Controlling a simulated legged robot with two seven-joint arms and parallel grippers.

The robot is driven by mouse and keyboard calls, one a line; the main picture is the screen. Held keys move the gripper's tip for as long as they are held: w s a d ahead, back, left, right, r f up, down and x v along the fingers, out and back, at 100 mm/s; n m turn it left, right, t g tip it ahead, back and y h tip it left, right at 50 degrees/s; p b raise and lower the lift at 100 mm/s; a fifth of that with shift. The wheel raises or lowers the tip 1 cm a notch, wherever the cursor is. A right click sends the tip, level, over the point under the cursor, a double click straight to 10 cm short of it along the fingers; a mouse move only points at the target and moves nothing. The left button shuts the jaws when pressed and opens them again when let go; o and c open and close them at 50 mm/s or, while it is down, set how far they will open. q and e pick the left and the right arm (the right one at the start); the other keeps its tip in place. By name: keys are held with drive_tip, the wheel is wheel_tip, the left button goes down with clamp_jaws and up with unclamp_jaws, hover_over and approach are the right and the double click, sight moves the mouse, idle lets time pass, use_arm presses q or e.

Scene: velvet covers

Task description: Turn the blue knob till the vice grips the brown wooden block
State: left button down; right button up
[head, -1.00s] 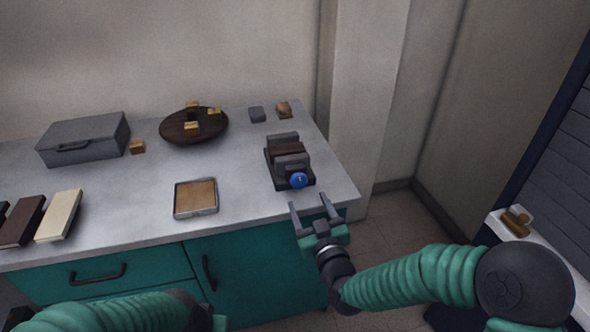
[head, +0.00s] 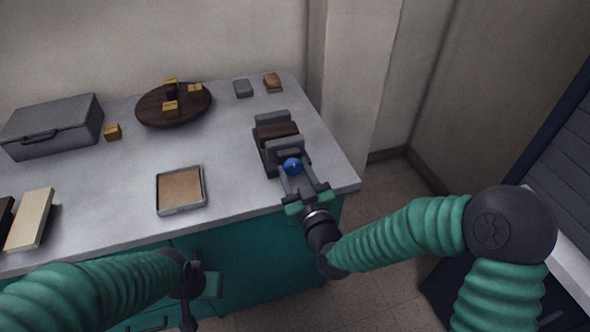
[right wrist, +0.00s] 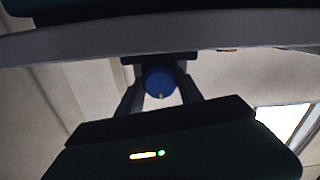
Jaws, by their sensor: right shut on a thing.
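The grey vice (head: 272,117) stands near the right end of the counter. The brown wooden block (head: 277,131) sits between its jaws; I cannot tell whether both jaws touch it. The blue knob (head: 292,166) is on the vice's near end. My right gripper (head: 298,172) has its fingers on either side of the knob and is shut on it. In the right wrist view the knob (right wrist: 160,82) shows between the two fingers, with a small pale mark near its lower edge. My left gripper (head: 210,284) is low at the front of the counter, its fingers not clearly visible.
On the counter (head: 235,190) are a tray (head: 204,192), a round dark board (head: 150,118) with small yellowish blocks, a grey case (head: 50,130) and a cream book (head: 30,218). Two small blocks lie behind the vice. A wall pillar (head: 360,80) stands right of it.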

drive_tip(key=c, duration=0.7)
drive_tip(key=shift+c, duration=0.2)
drive_tip(key=shift+m, duration=0.4)
drive_tip(key=m, duration=0.3)
drive_tip(key=shift+r+p, duration=0.1)
drive_tip(key=shift+p, duration=0.3)
drive_tip(key=m+p, duration=0.1)
drive_tip(key=m, duration=0.7)
drive_tip(key=shift+p, duration=0.35)
drive_tip(key=shift+d+m+p, duration=0.1)
drive_tip(key=shift+m+p, duration=0.35)
drive_tip(key=shift+m, duration=1.55)
